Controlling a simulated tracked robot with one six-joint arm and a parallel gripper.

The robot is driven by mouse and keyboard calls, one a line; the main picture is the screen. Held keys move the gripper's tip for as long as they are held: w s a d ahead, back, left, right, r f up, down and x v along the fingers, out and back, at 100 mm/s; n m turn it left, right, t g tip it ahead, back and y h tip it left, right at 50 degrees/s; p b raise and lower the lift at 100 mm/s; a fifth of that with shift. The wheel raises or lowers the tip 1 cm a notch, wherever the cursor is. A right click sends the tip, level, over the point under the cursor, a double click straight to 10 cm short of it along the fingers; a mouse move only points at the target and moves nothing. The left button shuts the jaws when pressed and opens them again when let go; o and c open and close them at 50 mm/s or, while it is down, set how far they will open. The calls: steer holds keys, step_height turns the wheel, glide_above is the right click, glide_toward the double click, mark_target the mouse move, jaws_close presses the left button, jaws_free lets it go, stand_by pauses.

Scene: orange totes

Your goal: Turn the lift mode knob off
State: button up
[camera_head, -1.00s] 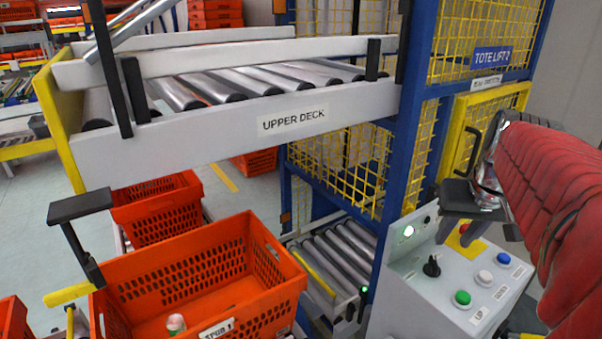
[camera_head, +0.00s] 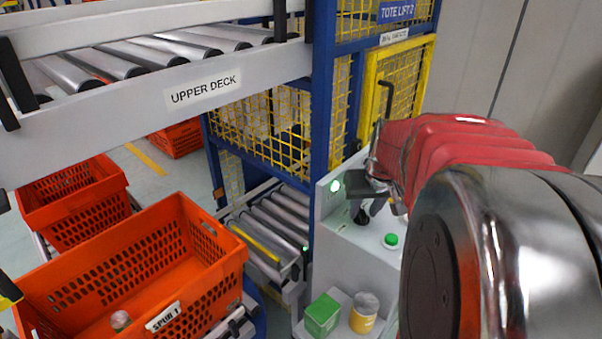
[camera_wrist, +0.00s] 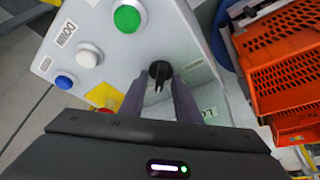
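The black lift mode knob (camera_wrist: 159,70) sits on the light grey control panel (camera_wrist: 185,35). In the wrist view its pointer is turned toward the bottom of the picture. My gripper (camera_wrist: 158,88) is open, with one finger on each side of the knob and its tips close to it. I cannot tell whether a finger touches it. In the head view the knob (camera_head: 361,216) shows just below my gripper (camera_head: 374,206), and my arm hides much of the panel.
Green (camera_wrist: 127,17), white (camera_wrist: 89,55) and blue (camera_wrist: 65,80) buttons and a red button on yellow (camera_wrist: 103,96) lie beside the knob. Blue lift frame (camera_head: 323,110) stands behind. A green box (camera_head: 322,314) and yellow can (camera_head: 364,313) sit below. Orange totes (camera_head: 130,270) are left.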

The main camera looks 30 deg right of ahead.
steer(key=shift+c, duration=0.5)
jaws_close()
steer(key=shift+a, duration=0.2)
steer(key=shift+d, duration=0.1)
